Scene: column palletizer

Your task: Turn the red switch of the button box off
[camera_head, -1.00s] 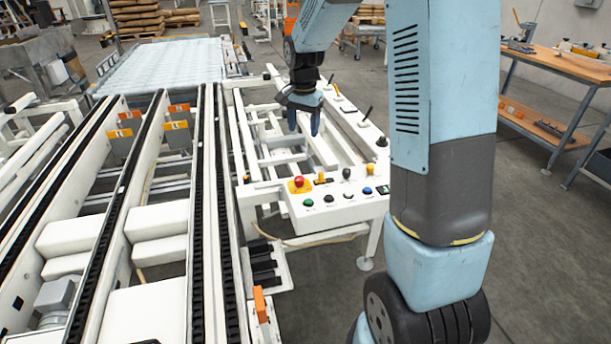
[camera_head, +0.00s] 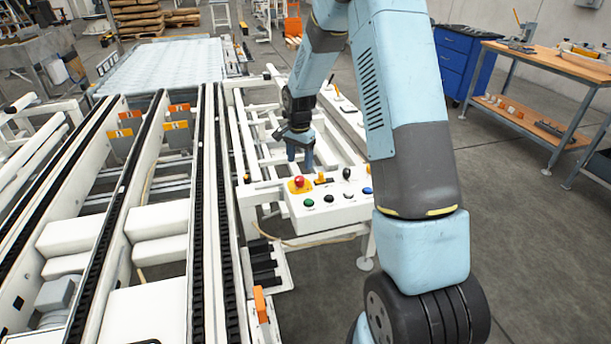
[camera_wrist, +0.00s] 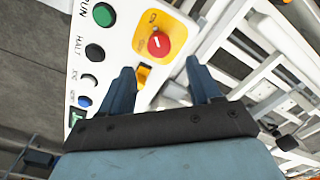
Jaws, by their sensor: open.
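The button box (camera_head: 335,212) is a white panel at the front end of the conveyor frame. The red switch (camera_head: 299,181) is a round red knob on a yellow plate at the panel's left corner. In the wrist view the red switch (camera_wrist: 158,43) shows a pale mark on its face and lies beyond my fingertips, slightly left of the gap between them. My gripper (camera_head: 300,160) points down just behind the panel, apart from the switch. In the wrist view my gripper (camera_wrist: 160,75) is open with nothing between its fingers.
Green (camera_wrist: 103,14), black and blue buttons line the panel beside the switch. A small yellow selector (camera_wrist: 143,75) sits close to my left finger. White conveyor rails (camera_head: 215,130) run along the left. A workbench (camera_head: 560,65) and blue cabinet (camera_head: 462,62) stand at the far right.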

